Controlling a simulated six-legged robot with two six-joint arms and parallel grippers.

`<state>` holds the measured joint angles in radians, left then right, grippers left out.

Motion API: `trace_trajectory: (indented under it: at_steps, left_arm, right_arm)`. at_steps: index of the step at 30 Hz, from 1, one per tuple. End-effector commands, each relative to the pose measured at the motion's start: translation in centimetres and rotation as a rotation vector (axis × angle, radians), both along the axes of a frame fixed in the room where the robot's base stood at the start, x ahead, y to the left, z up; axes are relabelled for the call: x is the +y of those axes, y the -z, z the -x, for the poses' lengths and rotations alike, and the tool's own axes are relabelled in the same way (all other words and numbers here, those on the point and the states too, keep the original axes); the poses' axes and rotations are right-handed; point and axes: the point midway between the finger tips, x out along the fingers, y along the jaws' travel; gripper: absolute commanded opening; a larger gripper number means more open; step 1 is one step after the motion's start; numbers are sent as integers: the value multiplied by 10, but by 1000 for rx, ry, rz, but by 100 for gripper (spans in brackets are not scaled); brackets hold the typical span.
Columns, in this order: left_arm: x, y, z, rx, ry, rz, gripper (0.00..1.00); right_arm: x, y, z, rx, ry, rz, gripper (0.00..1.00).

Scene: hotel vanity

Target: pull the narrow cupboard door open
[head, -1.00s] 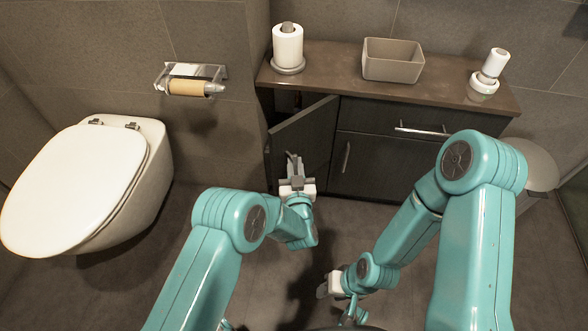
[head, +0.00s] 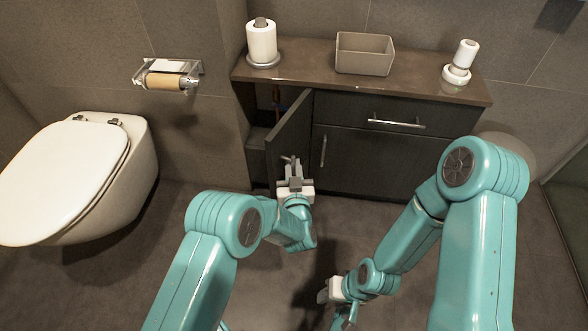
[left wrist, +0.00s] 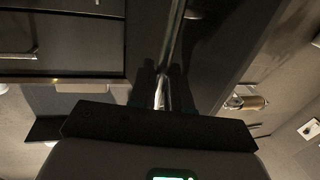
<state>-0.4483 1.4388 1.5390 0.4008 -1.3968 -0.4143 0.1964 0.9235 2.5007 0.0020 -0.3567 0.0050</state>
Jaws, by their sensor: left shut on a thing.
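The narrow cupboard door (head: 289,138) is dark and stands ajar at the left end of the vanity, swung out toward me. A dark gap with part of the cupboard's inside shows to its left. My left gripper (head: 291,167) is at the front of this door, shut on its metal handle. In the left wrist view the bright handle (left wrist: 161,92) runs between the fingers, with the dark door panel behind it. My right gripper (head: 328,293) hangs low over the floor, apart from the vanity; its fingers are too small to judge.
The vanity top (head: 300,65) carries a paper roll on a stand (head: 262,42), a beige bin (head: 364,54) and a white dispenser (head: 462,62). A wider door with its own handle (head: 323,151) is just to the right. A toilet (head: 75,175) stands left; the floor between is clear.

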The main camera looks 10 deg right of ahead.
Motion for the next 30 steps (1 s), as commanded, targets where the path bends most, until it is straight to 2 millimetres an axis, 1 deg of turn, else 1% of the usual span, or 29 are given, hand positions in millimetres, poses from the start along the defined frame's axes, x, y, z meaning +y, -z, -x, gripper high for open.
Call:
trace_trajectory:
  at_steps: [13,14,15,30]
  left_arm:
    - [0,-3,-1,-7,3,3,0]
    - [0,-3,-1,-7,3,3,20]
    - [0,-3,-1,-7,3,3,34]
    - [-1,-1,1,-4,2,1,34]
  right_arm:
    - [0,0,0,0,0,0,43]
    - [0,0,0,0,0,0,43]
    - [0,0,0,0,0,0,43]
    - [0,2,0,-1,1,0,43]
